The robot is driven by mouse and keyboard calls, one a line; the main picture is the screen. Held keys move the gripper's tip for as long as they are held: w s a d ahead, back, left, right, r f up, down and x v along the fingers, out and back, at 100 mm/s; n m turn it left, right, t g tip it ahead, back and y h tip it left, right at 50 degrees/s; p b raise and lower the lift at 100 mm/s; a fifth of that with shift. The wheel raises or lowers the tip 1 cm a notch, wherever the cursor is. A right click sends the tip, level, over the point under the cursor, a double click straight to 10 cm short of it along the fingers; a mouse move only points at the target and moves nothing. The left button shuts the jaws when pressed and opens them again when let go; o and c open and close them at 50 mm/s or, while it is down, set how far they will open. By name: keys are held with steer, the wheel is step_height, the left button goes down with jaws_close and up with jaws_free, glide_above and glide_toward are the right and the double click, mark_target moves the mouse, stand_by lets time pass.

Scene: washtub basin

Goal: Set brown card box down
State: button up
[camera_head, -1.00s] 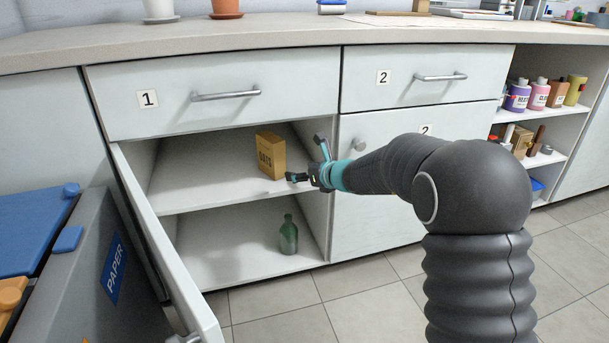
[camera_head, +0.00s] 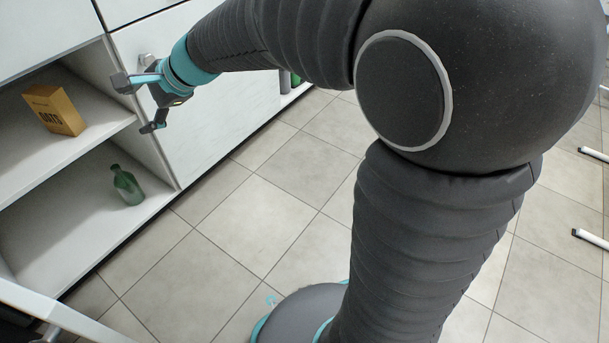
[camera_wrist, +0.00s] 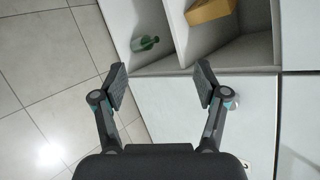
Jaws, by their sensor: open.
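The brown card box (camera_head: 54,109), marked OATS, stands on the upper shelf (camera_head: 88,136) of the open cupboard at the left of the head view. It also shows at the top of the wrist view (camera_wrist: 211,9), partly cut off. My gripper (camera_head: 136,105) is open and empty, to the right of the box and apart from it, in front of the closed cupboard door. In the wrist view nothing is between the two fingers (camera_wrist: 160,84).
A green bottle (camera_head: 127,186) stands on the lower shelf (camera_head: 70,225). The open door (camera_head: 60,306) juts out at the lower left. A round knob (camera_head: 146,60) is on the closed door behind my gripper. The tiled floor (camera_head: 240,220) in front is clear.

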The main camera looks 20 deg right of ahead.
steer(key=s+d+f+n+h, duration=0.2)
steer(key=s+d+n+h, duration=0.2)
steer(key=s+d, duration=0.8)
steer(key=s+d+f+n+h, duration=0.2)
steer(key=s+d+n+h, duration=0.3)
steer(key=s+d+n, duration=0.4)
steer(key=s+d, duration=0.2)
steer(key=s, duration=0.2)
steer(key=shift+d+f, duration=0.2)
steer(key=shift+d, duration=0.2)
steer(key=shift+s, duration=0.1)
